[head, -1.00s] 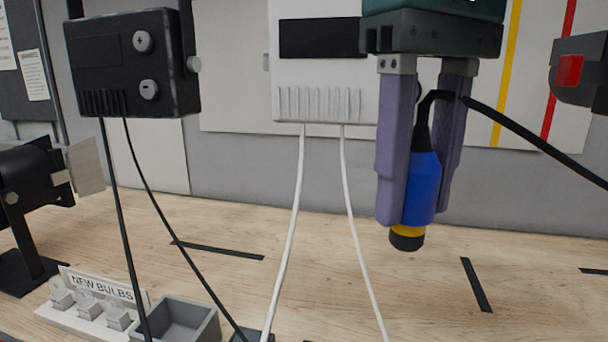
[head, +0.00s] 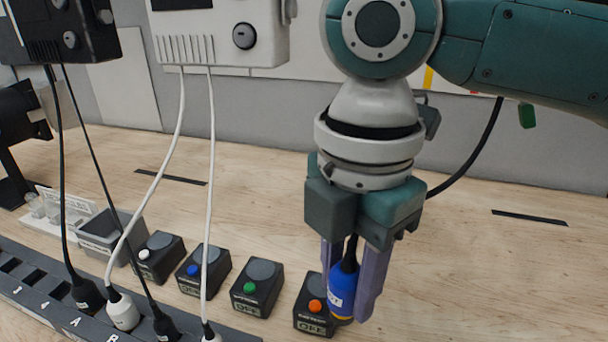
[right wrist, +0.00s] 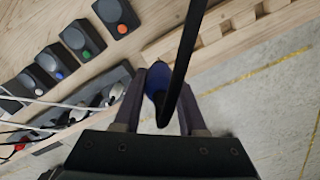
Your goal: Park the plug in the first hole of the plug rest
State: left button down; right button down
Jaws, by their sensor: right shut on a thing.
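My right gripper (head: 350,296) points down, shut on the blue plug (head: 343,284). The plug hangs upright between the purple fingers, its black cable leaving upward. In the head view it overlaps the switch box with the orange button (head: 316,306). In the right wrist view the plug (right wrist: 159,76) is partly hidden by its cable, and its tip is hidden. A light wooden rail with notches (right wrist: 222,28) lies just beyond the fingers along the table edge. It may be the plug rest; I cannot tell which hole is first. My left gripper is not in view.
A dark socket strip (head: 60,315) with several plugs and cables runs along the front left. Switch boxes with white, blue and green (head: 257,288) buttons stand behind it. A grey bin (head: 112,235) is farther left. The table's right side (head: 480,270) is mostly clear.

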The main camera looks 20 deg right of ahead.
jog(key=s+f+n+b, duration=0.1)
jog(key=f+n, duration=0.2)
jog(key=a+f+n+b, duration=0.1)
jog(key=f+n+b, duration=0.1)
jog(key=f+n, duration=0.1)
jog(key=s+a+f+n+b, duration=0.1)
jog(key=f+n, duration=0.3)
jog(key=shift+s+a+f, duration=0.1)
jog(key=shift+s+f, duration=0.1)
jog(key=shift+s, duration=0.15)
dwell(0.8)
jog(key=shift+f+b, duration=0.7)
jog(key=shift+f, duration=0.05)
jog(key=shift+f+b, duration=0.5)
jog(key=shift+f, duration=0.25)
dwell(0.3)
jog(key=shift+c, duration=2)
grip_release()
